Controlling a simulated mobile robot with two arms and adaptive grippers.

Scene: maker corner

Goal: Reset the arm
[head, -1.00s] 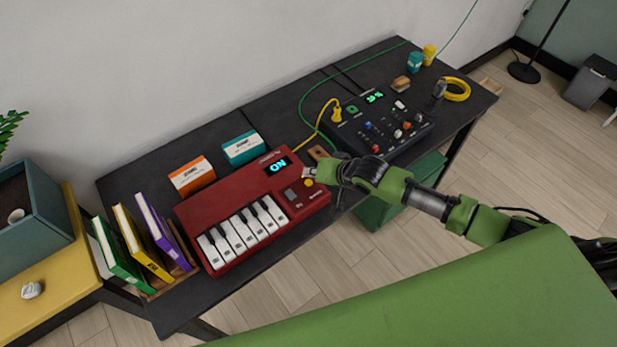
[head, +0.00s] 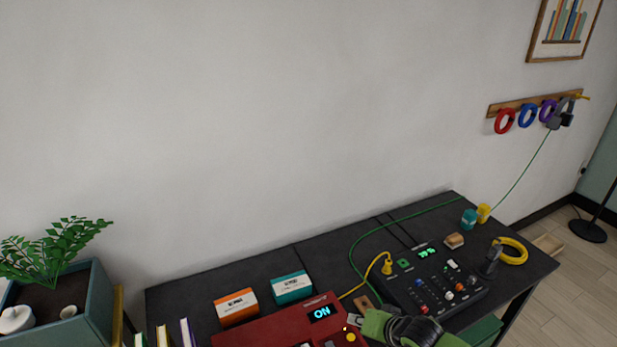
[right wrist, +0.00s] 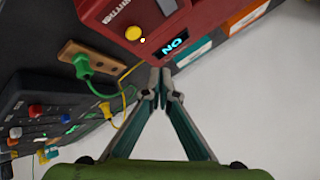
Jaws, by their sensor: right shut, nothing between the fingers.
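My right gripper (right wrist: 161,74) is shut and empty; its two fingertips meet in the right wrist view. In the head view its green wrist shows at the bottom, beside the right end of a red keyboard (head: 271,331). The keyboard's display (right wrist: 174,45) reads ON, and a yellow knob (right wrist: 134,33) sits near it. In the right wrist view the fingertips appear just below the display; I cannot tell whether they touch the keyboard. My left gripper is not in view. The keyboard's keys are cut off below the head view.
A black mixer (head: 440,290) with knobs and a yellow plug (head: 387,267) stands right of the keyboard on the black table (head: 318,262). Orange (head: 236,307) and teal (head: 291,287) boxes stand behind it. A yellow cable coil (head: 512,251) lies at the right.

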